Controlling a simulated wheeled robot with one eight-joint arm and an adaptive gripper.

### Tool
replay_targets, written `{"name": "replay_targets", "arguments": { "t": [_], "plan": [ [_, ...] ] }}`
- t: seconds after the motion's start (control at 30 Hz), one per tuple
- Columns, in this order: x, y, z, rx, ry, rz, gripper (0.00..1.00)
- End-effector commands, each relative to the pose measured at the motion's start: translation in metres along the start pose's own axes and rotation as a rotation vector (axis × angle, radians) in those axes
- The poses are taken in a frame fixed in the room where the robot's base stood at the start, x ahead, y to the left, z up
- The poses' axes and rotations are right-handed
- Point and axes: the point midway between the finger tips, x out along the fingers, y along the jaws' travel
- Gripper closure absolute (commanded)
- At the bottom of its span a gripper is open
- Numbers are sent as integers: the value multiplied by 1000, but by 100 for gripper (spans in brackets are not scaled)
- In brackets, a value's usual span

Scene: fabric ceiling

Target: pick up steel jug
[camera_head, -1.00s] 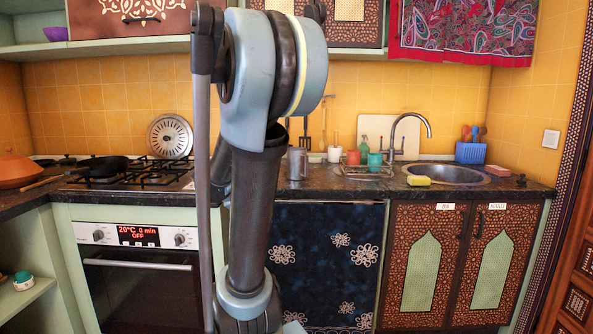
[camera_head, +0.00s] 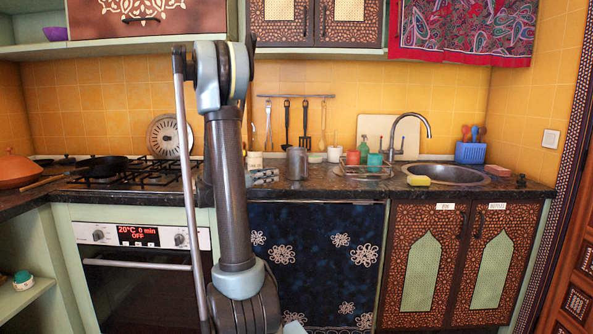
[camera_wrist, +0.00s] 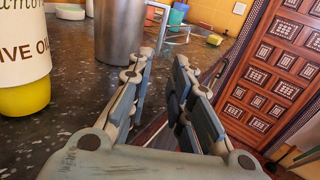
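The steel jug (camera_head: 297,163) is a grey metal cylinder standing upright on the dark countertop, left of the dish rack. It also shows at the top of the wrist view (camera_wrist: 119,32), its upper part cut off by the frame edge. My gripper (camera_head: 275,175) is low over the counter, just left of the jug in the head view. In the wrist view my gripper (camera_wrist: 164,58) is open, with an empty gap between its fingers. The jug is ahead of the fingertips and to the left of the gap, apparently apart from them.
An olive oil container (camera_wrist: 23,50) with a yellow base stands close at the left in the wrist view. A wire dish rack (camera_head: 366,170) with red and teal cups is right of the jug. The stove (camera_head: 130,175) is left. Utensils hang behind.

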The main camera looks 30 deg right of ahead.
Motion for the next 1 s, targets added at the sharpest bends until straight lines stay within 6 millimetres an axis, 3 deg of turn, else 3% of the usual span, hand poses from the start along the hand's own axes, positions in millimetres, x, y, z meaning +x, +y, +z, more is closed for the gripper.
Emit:
{"name": "replay_targets", "arguments": {
  "t": [0.7,1.0],
  "plan": [
    [104,0,0,-1,-1,-2,81],
    [122,0,0,-1,0,0,81]
  ]
}}
